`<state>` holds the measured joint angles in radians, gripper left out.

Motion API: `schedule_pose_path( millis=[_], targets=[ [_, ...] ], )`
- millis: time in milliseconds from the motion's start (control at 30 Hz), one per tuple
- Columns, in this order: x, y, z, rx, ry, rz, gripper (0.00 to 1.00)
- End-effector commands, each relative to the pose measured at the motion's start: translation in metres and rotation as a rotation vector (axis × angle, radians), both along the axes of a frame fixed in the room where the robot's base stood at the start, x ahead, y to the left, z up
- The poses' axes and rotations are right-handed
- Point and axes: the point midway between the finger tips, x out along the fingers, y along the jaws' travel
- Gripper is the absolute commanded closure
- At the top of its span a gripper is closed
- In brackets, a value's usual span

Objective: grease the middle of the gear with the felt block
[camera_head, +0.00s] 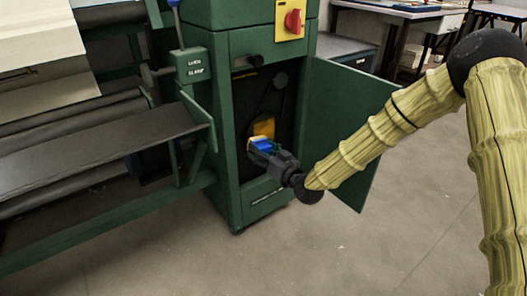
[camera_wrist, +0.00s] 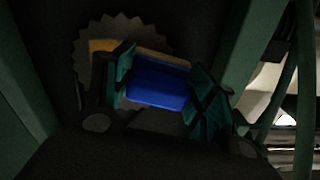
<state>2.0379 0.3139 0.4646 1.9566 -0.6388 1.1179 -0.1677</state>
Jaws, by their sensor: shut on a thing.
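The felt block (camera_wrist: 158,88) is blue with a pale tan layer along its far edge. My gripper (camera_wrist: 163,86) is shut on it, with one finger at each side. In the head view my gripper (camera_head: 264,150) reaches into the open green cabinet with the blue block (camera_head: 261,145) at its tip. The gear (camera_wrist: 120,32) is a dark grey toothed disc behind the block in the wrist view, partly hidden by the block and left finger. Whether the block touches the gear cannot be told.
The green cabinet (camera_head: 226,110) stands with its door (camera_head: 350,125) open to the right. Its frame edges (camera_wrist: 255,45) flank my gripper closely. A machine with rollers and a dark shelf (camera_head: 110,145) stands to the left. The floor (camera_head: 330,255) in front is clear.

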Motion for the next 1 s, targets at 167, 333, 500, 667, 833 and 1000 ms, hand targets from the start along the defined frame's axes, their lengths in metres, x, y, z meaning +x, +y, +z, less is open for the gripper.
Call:
schedule_pose_path(
  millis=[167, 333, 500, 667, 833, 1000],
  targets=[
    [0.002, 0.002, 0.0, 0.0, 0.0, 0.0, 0.62],
    [0.004, 0.004, 0.0, 0.0, 0.0, 0.001, 0.62],
    [0.006, 0.005, 0.0, 0.0, 0.0, 0.001, 0.62],
    [0.008, 0.007, 0.0, 0.0, 0.001, 0.001, 0.62],
    [0.01, 0.008, 0.0, 0.0, 0.0, 0.001, 0.62],
    [0.012, 0.009, 0.0, 0.0, 0.0, 0.0, 0.62]
  ],
)
